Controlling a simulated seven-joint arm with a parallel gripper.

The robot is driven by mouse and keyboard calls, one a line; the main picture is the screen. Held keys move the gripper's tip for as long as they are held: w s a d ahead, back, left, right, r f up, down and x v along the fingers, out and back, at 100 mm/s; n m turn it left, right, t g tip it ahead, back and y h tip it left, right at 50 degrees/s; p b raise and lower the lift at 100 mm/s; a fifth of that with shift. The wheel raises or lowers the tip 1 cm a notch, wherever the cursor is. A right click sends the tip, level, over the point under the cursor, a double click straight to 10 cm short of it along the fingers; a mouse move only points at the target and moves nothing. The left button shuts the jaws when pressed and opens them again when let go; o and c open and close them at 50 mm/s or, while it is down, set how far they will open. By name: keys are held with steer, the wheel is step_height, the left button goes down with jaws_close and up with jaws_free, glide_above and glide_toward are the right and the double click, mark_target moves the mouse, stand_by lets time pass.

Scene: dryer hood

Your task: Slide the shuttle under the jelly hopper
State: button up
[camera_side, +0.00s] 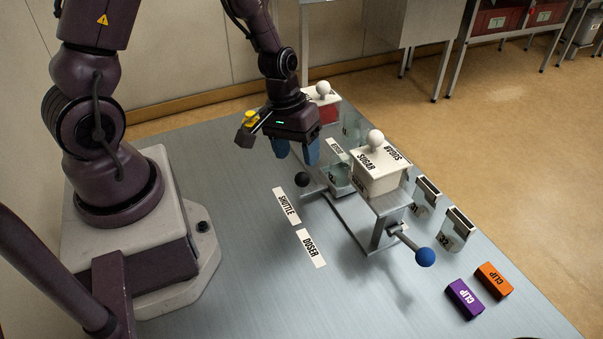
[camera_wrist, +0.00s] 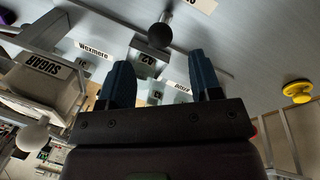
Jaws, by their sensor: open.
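The shuttle's black ball knob (camera_side: 302,180) stands just beside the shuttle rail, near the SHUTTLE label. A pale clear cup (camera_side: 340,182) shows near the sugar hopper (camera_side: 378,178), on its left side. A hopper with red contents (camera_side: 327,112), likely the jelly hopper, stands at the far end, partly hidden by my arm. My gripper (camera_side: 296,152) is open, pointing down, between that hopper and the black knob. In the wrist view the black knob (camera_wrist: 159,36) shows beyond the gap between my fingers (camera_wrist: 160,75), apart from them, with a labelled box below it.
The doser's blue ball handle (camera_side: 425,257) sticks out at the front. SHUTTLE (camera_side: 286,205) and DOSER (camera_side: 311,247) labels lie on the table. A yellow knob (camera_wrist: 298,90) shows right.

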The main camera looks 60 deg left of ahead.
mark_target(301, 173)
steer(key=shift+w+d+f, duration=0.1)
steer(key=shift+d+f, duration=0.05)
steer(key=shift+f, duration=0.85)
steer(key=shift+w+d+f, duration=0.15)
steer(key=shift+d+f, duration=0.05)
steer(key=shift+f, duration=0.75)
steer(key=shift+w+d+f, duration=0.1)
steer(key=shift+d+f, duration=0.05)
steer(key=shift+f, duration=0.85)
